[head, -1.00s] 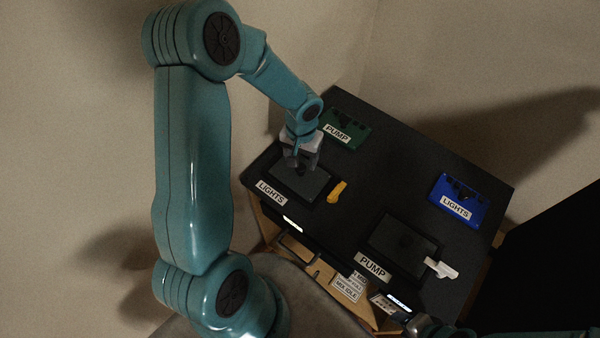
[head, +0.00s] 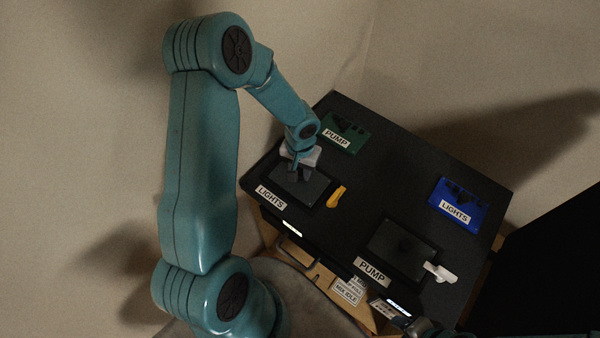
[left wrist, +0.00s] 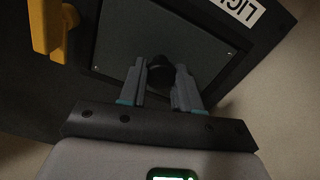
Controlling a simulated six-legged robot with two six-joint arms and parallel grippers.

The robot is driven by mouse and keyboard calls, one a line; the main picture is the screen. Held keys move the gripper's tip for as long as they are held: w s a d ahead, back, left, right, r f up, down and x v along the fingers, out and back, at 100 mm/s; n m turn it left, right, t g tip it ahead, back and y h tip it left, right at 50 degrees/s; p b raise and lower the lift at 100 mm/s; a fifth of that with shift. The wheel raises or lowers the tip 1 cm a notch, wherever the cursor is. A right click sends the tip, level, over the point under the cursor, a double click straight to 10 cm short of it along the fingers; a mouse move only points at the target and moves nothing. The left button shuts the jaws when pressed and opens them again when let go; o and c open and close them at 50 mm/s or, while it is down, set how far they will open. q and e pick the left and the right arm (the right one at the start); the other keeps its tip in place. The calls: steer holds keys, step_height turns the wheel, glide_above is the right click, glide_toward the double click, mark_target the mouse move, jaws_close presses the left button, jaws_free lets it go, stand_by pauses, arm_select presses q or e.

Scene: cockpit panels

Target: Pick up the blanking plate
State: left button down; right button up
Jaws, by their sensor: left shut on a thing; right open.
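A dark square blanking plate (head: 313,187) with a round black knob (left wrist: 184,76) lies on the black panel by the left LIGHTS label. My left gripper (head: 296,173) is down at the first plate. In the left wrist view, its fingers (left wrist: 161,76) are on either side of the knob, shut on it. The plate (left wrist: 205,40) looks flat against the panel, and its near part is hidden behind the fingers. My right gripper (head: 422,328) is open at the bottom edge, mostly cut off.
A yellow handle (head: 337,196) stands just right of the plate, and shows in the left wrist view (left wrist: 48,30). A white handle (head: 440,272) is beside the front plate. A green PUMP module (head: 351,131) and blue LIGHTS module (head: 462,203) sit farther back. The panel's middle is clear.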

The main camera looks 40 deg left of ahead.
mark_target(300, 171)
arm_select(q)
step_height(300, 171, up, 20)
stand_by(0.4)
